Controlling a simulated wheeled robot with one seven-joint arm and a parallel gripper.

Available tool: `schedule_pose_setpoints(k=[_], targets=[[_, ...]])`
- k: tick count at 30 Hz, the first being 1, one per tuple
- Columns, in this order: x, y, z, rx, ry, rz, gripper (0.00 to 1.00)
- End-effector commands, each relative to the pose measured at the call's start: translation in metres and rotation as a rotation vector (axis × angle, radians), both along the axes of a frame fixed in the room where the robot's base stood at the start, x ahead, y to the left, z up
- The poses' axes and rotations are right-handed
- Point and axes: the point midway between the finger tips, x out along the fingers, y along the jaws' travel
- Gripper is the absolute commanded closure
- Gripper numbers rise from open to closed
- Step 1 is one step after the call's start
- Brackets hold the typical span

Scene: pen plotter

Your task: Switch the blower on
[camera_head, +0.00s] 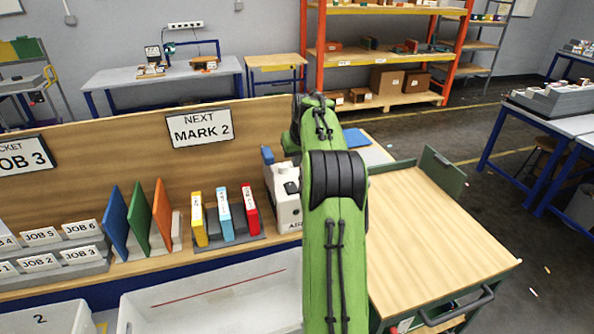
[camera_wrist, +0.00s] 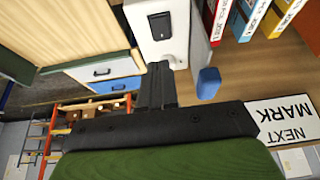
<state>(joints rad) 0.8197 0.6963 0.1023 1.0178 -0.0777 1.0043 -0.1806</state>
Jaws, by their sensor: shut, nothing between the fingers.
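The blower is a white box (camera_head: 286,212) with the letters "AIR" partly visible, standing on the bench right of the binders; my green arm covers its right side. A dark switch (camera_head: 291,187) sits on its face. A blue part (camera_head: 268,155) stands up behind it. In the wrist view the white box (camera_wrist: 148,12) is at the top centre with the dark switch (camera_wrist: 160,25) on it, and the blue part (camera_wrist: 208,83) is to the right. My gripper (camera_wrist: 159,68) is shut and empty, its tips just below the switch in that picture. I cannot tell whether they touch the box.
Yellow, light-blue and red binders (camera_head: 226,218) stand left of the blower. A wooden back panel (camera_head: 120,175) carries a "NEXT MARK 2" sign (camera_head: 200,127). A wood-topped cart (camera_head: 440,235) with a clear top is on the right. White bins (camera_head: 215,300) are in front.

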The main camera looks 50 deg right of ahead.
Motion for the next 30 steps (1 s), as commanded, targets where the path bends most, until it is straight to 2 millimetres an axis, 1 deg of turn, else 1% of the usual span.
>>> schedule_pose_setpoints(k=[1,3,6,15,21,30], targets=[[-0.004,0.001,0.008,-0.001,-0.001,-0.001,1.00],[-0.007,0.003,0.016,-0.001,-0.002,-0.001,1.00],[-0.009,0.004,0.021,0.000,0.001,0.000,1.00],[-0.009,0.004,0.022,0.000,0.000,0.000,1.00],[-0.010,-0.012,0.023,-0.001,-0.002,-0.004,1.00],[-0.011,-0.013,0.025,0.000,0.000,-0.004,1.00]])
